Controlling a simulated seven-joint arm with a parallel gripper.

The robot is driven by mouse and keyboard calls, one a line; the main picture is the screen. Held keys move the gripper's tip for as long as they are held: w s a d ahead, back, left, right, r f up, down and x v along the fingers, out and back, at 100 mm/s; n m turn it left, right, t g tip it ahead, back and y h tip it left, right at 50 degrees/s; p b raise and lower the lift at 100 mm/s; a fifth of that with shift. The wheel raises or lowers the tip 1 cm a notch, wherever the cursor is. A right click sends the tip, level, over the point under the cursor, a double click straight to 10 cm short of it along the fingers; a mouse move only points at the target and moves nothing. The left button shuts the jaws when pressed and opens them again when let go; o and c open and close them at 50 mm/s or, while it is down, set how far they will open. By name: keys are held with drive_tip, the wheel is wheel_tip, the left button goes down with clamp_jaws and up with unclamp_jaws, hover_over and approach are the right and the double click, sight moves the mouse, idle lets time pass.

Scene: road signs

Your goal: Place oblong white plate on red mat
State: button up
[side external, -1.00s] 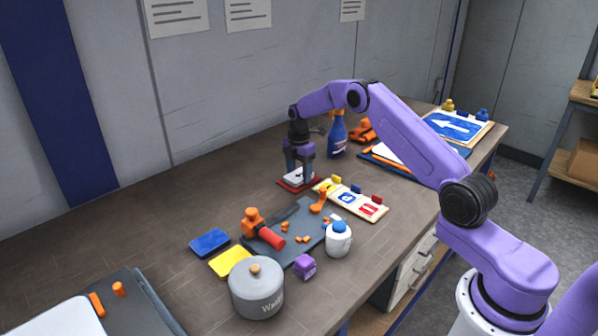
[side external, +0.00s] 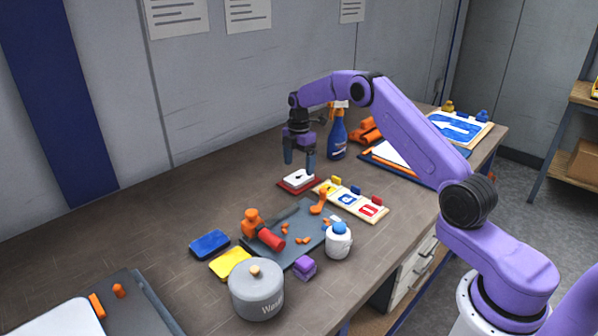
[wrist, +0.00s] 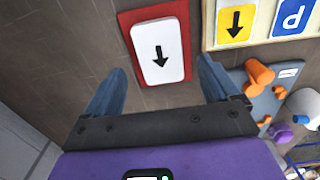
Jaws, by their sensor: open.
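The oblong white plate (side external: 298,177) with a black arrow lies flat on the red mat (side external: 283,184). In the wrist view the white plate (wrist: 172,68) sits inside the red mat (wrist: 129,19), with a red border showing around it. My gripper (side external: 299,162) is open and empty above the plate. In the wrist view its two blue-grey fingers (wrist: 160,85) are spread wide, with nothing between them.
A board with sign tiles (side external: 350,200) lies just right of the mat. A blue spray bottle (side external: 337,135) stands behind. A grey tray (side external: 297,222) with orange pieces and a grey pot (side external: 256,290) are nearer. The table left of the mat is clear.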

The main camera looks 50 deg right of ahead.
sight(299, 177)
wheel_tip(299, 177, up, 8)
drive_tip(key=s+a+r+m, duration=0.1)
drive_tip(key=s+a+r, duration=0.2)
drive_tip(key=s+a, duration=0.7)
drive_tip(key=s+a+r+m, duration=0.1)
drive_tip(key=s+a+r, duration=0.3)
drive_tip(key=s+a, duration=0.55)
drive_tip(key=s+a+m, duration=0.2)
drive_tip(key=s+a, duration=0.2)
drive_tip(key=s, duration=0.9)
drive_tip(key=s+d+f, duration=0.1)
drive_tip(key=s+d, duration=0.1)
drive_tip(key=s, duration=0.5)
drive_tip(key=s+d+f+m, duration=0.1)
drive_tip(key=s+d+f, duration=0.1)
drive_tip(key=s, duration=0.5)
drive_tip(key=shift+s+d, duration=0.35)
